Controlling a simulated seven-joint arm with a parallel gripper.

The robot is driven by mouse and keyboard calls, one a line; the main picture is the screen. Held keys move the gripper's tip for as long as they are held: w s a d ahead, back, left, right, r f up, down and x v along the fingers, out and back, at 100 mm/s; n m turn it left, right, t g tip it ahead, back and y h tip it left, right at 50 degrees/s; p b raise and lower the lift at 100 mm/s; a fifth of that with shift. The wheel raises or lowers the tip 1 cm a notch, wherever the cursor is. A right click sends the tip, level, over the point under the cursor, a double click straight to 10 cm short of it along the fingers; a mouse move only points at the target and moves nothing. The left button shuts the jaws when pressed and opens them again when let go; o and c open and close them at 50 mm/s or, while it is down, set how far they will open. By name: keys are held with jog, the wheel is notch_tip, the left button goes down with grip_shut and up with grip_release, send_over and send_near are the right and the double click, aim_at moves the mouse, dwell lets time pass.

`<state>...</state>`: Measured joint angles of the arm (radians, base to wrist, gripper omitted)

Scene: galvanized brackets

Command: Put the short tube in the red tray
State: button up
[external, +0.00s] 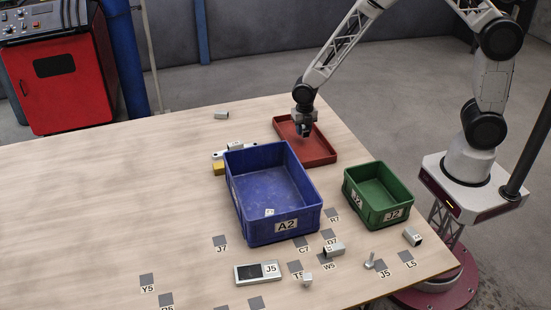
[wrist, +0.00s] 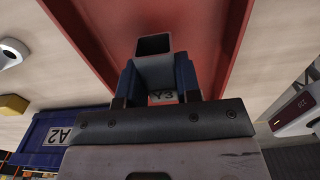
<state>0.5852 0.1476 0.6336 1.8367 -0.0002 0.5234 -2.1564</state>
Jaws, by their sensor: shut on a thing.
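The red tray (external: 322,152) lies on the table behind the blue bin; in the wrist view its red floor and rims (wrist: 218,25) fill the upper middle. My gripper (external: 305,130) is over the tray, pointing down. In the wrist view my gripper (wrist: 157,78) has its blue fingers shut on a short grey square tube (wrist: 154,62), with its open end showing. A label reading Y3 shows just under the tube; I cannot tell what it is fixed to. I cannot tell whether the tube touches the tray floor.
The large blue bin A2 (external: 238,205) stands in front of the tray, with a small piece inside. The green bin J2 (external: 358,201) is to the right. Metal parts (external: 334,250) and grey marked squares lie in front. The table's left side is mostly clear.

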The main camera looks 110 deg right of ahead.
aim_at(303, 141)
dwell(0.3)
jog(key=shift+f, duration=1.75)
jog(key=shift+f, duration=0.15)
jog(key=o, duration=0.9)
jog(key=shift+o, duration=0.2)
jog(key=shift+r, duration=0.2)
notch_tip(303, 141, up, 12)
